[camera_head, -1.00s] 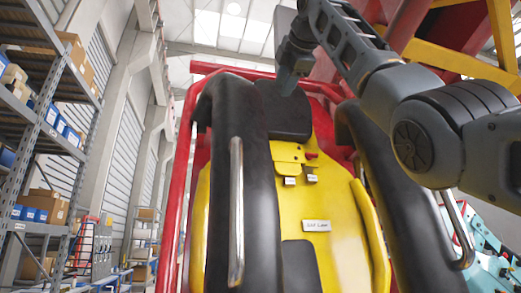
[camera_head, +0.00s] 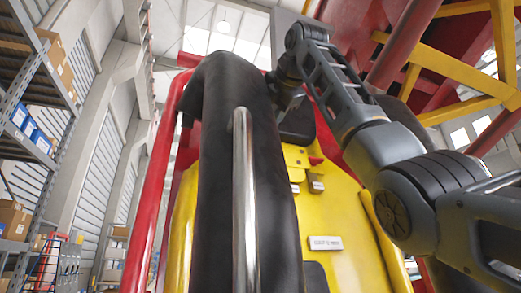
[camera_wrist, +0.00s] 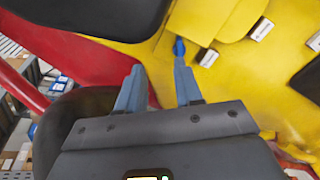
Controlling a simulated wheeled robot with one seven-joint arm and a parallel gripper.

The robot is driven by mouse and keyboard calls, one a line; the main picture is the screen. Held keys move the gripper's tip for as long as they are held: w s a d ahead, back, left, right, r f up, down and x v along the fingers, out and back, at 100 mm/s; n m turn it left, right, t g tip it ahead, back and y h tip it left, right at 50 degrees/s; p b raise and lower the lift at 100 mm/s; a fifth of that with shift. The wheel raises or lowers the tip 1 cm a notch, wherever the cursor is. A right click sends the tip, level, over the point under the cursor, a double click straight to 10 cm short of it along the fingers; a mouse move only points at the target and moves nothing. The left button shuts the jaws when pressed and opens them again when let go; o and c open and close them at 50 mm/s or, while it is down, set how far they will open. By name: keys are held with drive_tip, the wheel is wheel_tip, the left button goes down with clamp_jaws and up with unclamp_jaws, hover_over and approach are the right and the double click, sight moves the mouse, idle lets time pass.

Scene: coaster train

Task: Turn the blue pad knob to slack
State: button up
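In the wrist view, the small blue pad knob (camera_wrist: 179,48) sits on the yellow seat shell (camera_wrist: 215,70). It is just beyond the tip of the right finger, and I cannot tell whether they touch. My gripper (camera_wrist: 158,66) is open, its two blue-grey fingers apart with nothing between them. In the head view, the blue knob does not show and the fingers are largely hidden behind the black padded restraint (camera_head: 235,150). A red knob (camera_head: 316,160) sits on the yellow plate beside small labels (camera_head: 317,186).
A chrome handle (camera_head: 245,200) runs along the restraint. A red tube frame (camera_head: 150,190) borders the seat. A black headrest (camera_head: 298,125) is behind my arm. Shelves with boxes (camera_head: 30,130) stand on the left. A white label (camera_head: 325,243) is lower on the shell.

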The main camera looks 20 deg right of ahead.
drive_tip(key=w+f+p, duration=0.2)
drive_tip(key=w+f, duration=0.3)
drive_tip(key=w, duration=0.2)
drive_tip(key=shift+f, duration=0.35)
drive_tip(key=shift+w, duration=0.1)
clamp_jaws()
